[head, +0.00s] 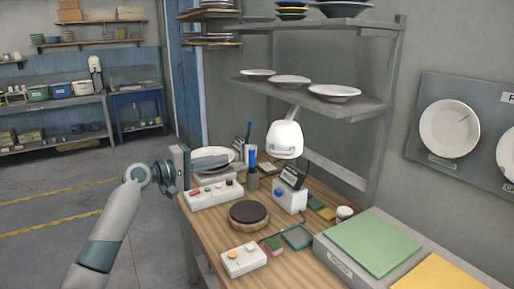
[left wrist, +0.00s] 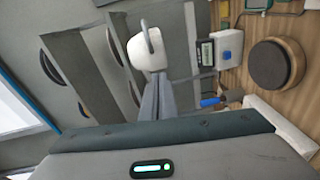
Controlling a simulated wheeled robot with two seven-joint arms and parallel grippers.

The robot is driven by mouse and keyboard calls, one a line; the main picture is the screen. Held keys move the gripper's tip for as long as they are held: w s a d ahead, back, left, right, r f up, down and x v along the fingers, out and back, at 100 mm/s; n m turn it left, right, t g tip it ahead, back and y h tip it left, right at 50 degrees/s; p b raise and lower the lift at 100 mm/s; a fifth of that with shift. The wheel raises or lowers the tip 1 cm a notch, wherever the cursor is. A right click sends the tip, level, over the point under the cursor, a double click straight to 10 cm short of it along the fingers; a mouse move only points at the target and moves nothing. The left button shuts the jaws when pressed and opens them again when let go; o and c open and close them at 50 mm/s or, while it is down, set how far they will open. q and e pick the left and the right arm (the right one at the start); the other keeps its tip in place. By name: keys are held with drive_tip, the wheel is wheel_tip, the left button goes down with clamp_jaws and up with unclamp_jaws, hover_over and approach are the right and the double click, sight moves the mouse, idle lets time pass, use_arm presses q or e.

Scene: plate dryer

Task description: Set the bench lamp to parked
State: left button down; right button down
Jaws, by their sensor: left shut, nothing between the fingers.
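The bench lamp (head: 285,138) has a rounded white head on a grey arm, and hangs over the back of the wooden bench (head: 217,233). In the left wrist view the white lamp head (left wrist: 148,50), with a curved handle or bar on it, appears just beyond the fingertips. My left gripper (head: 229,160) is shut and empty, above the left part of the bench and left of the lamp. Its closed fingers (left wrist: 157,78) point toward the lamp head in the left wrist view; I cannot tell how large the gap is. My right gripper is not in view.
Below the lamp stands a white box with a blue button (head: 289,198) and a small display. A round turntable (head: 248,214), a long button panel (head: 215,196), a small button box (head: 243,259) and a pen cup (head: 252,181) occupy the bench. Plate shelves (head: 335,104) rise behind.

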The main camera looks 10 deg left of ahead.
use_arm(q)
drive_tip(key=shift+s+a+r+n, duration=0.2)
drive_tip(key=shift+r+n, duration=0.1)
drive_tip(key=shift+r, duration=0.35)
drive_tip(key=s+d+r+x, duration=0.1)
drive_tip(key=d+x, duration=0.1)
drive_tip(key=x, duration=1)
drive_tip(key=shift+d+f, duration=0.4)
drive_tip(key=shift+s, duration=0.15)
